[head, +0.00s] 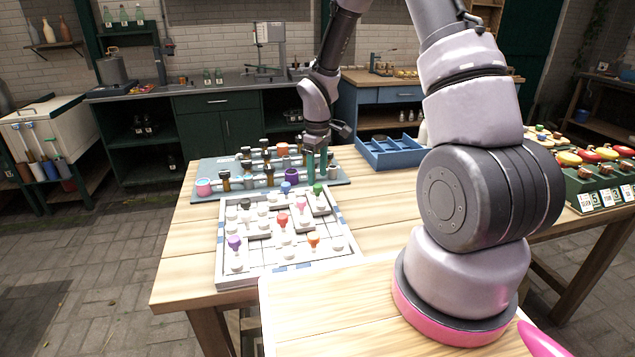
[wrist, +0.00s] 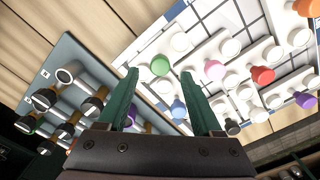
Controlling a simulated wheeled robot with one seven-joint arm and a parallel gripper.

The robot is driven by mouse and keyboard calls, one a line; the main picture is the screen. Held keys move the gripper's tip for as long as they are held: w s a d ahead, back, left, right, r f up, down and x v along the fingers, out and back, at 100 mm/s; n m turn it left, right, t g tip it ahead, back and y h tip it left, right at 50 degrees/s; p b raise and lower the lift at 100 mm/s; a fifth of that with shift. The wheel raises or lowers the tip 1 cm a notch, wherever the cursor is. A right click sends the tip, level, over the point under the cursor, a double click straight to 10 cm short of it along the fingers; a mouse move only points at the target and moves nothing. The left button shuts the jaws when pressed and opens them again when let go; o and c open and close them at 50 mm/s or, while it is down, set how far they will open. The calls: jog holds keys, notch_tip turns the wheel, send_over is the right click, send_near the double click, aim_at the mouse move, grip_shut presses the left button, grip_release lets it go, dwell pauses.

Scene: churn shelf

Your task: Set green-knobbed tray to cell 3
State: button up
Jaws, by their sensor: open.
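The green-knobbed tray (head: 319,199) is at the far right corner of the white gridded board (head: 223,270), with pale round pieces on it. Its green knob also shows in the wrist view (wrist: 160,65), beyond and between my fingertips. My gripper (head: 317,172) is open and empty, with dark green fingers pointing down just above and behind the green knob, apart from it. In the wrist view the two fingers (wrist: 159,78) stand well apart. Trays with blue, pink, red, orange, purple and black knobs share the board. I cannot read any cell number, so cell 3 cannot be told.
A blue-grey board (head: 340,181) with several dark-capped bottles and coloured pieces lies right behind the white board. A blue divided bin (head: 391,153) stands at the back right. A green rack (head: 590,189) with labels is far right. Bare wood shows right of the white board.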

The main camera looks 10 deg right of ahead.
aim_at(317, 186)
jog(key=shift+f, duration=1.7)
grip_shut()
